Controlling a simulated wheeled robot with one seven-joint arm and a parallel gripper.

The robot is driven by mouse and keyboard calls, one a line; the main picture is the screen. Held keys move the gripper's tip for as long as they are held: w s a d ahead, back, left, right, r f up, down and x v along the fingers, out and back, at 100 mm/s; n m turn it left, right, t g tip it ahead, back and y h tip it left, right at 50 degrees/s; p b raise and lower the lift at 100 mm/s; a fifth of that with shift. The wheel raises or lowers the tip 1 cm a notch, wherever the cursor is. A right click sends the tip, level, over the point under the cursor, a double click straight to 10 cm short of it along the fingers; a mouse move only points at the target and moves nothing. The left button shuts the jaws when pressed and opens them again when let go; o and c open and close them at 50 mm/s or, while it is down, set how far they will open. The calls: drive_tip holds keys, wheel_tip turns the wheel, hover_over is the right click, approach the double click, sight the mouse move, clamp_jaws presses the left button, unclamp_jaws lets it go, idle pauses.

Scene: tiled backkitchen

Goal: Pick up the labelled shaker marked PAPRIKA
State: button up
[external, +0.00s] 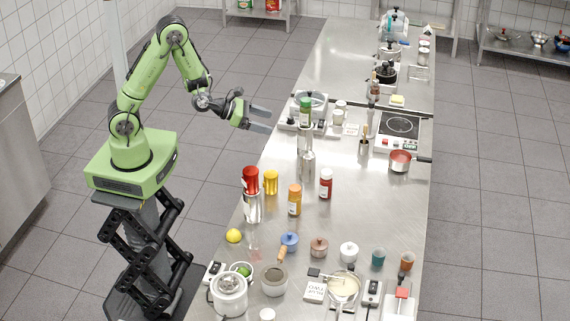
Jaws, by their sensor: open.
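No label reading PAPRIKA is legible at this size, so I cannot tell which container is the paprika shaker. Labelled containers on the steel counter include a red bottle (326,186) with a white cap and an orange bottle (295,201). A yellow container (271,182) and a red-topped item (251,180) stand to their left. Small pale-topped jars (339,116) stand farther back. My gripper (269,119) is open and empty, its fingers pointing right near the counter's left edge, apart from all these items.
A hot plate (400,126) and a red pot (400,162) are on the right. Pots, a lemon (233,236) and small jars crowd the near end. Bare steel lies mid-counter.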

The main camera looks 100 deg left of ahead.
approach(302, 154)
drive_tip(key=s+r, duration=0.1)
drive_tip(key=s, duration=0.3)
drive_tip(key=p+x, duration=0.1)
drive_tip(key=x, duration=0.2)
drive_tip(key=p+x, duration=0.1)
drive_tip(key=x, duration=0.3)
drive_tip(key=d+p+x, duration=0.1)
drive_tip(key=x, duration=0.2)
drive_tip(key=shift+w+a+r, duration=0.1)
drive_tip(key=shift+w+r, duration=0.1)
drive_tip(key=shift+w, duration=0.25)
drive_tip(key=x, duration=0.5)
drive_tip(key=shift+w+f+p, duration=0.25)
drive_tip(key=shift+w+p, duration=0.05)
drive_tip(key=shift+w, duration=0.05)
drive_tip(key=shift+s, duration=0.1)
drive_tip(key=shift+c, duration=0.8)
drive_tip(key=c, duration=1)
